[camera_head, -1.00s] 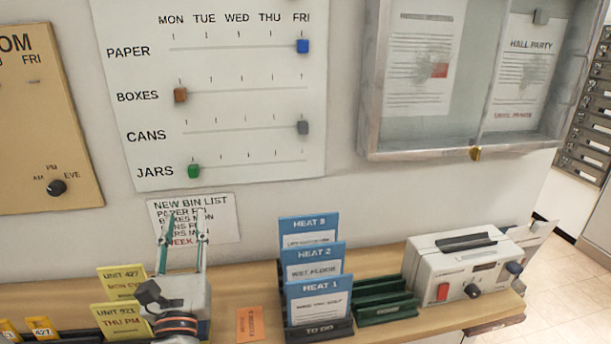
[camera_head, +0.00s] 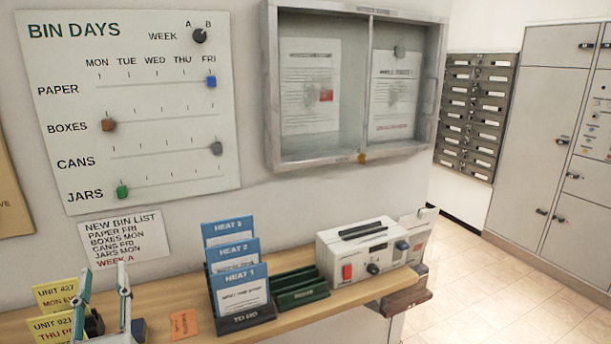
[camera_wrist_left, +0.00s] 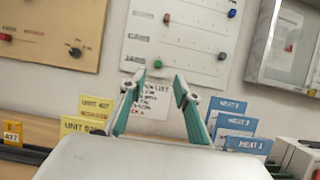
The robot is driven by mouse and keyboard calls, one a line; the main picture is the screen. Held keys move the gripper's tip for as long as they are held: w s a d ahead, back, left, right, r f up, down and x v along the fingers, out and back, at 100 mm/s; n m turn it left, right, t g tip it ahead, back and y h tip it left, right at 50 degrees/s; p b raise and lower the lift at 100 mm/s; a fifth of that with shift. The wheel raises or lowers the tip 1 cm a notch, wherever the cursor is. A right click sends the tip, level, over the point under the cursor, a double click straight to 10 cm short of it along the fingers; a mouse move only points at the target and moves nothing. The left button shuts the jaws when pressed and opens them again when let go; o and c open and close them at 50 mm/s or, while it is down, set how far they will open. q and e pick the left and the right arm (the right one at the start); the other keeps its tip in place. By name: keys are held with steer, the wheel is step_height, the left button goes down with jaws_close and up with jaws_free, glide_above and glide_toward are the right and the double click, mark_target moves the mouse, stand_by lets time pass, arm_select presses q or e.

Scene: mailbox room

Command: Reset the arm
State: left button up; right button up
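My left gripper (camera_head: 104,300) stands at the lower left of the head view, above the wooden shelf (camera_head: 310,318). Its two green-edged fingers point up and are spread apart, with nothing between them. In the left wrist view the same gripper (camera_wrist_left: 167,82) is open and empty. Behind it are the Bin Days board (camera_wrist_left: 185,30) and the new bin list (camera_wrist_left: 148,100), partly hidden by a finger. The rest of my left arm is cut off by the lower edge of the head view. My right gripper is in neither view.
Yellow unit cards (camera_head: 55,295), an orange card (camera_head: 184,324), blue heat cards (camera_head: 240,290) in a black holder, a green rack (camera_head: 298,290) and a white device (camera_head: 365,252) stand on the shelf. A glass notice case (camera_head: 352,160) hangs above. Tiled floor (camera_head: 490,290) is clear at right.

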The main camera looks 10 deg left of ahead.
arm_select(q)
steer(key=w+d+f+m+h, duration=0.1)
steer(key=d+f+m+h, duration=0.7)
steer(key=m, duration=0.7)
steer(key=w+d+f+m+h, duration=0.1)
steer(key=d+f+m+h, duration=0.75)
steer(key=m, duration=0.65)
steer(key=s+d+f+m+g+y, duration=0.1)
steer(key=s+f+m+g, duration=0.3)
steer(key=f+m, duration=0.4)
steer(key=s+d+f+m+g+y, duration=0.1)
steer(key=s+f+m+g, duration=0.3)
steer(key=f, duration=1.5)
steer(key=s+d+m, duration=0.1)
steer(key=s+m, duration=0.2)
steer(key=m, duration=0.1)
steer(key=shift+d+f+m, duration=0.25)
steer(key=shift+d+m, duration=0.05)
steer(key=shift+d, duration=0.05)
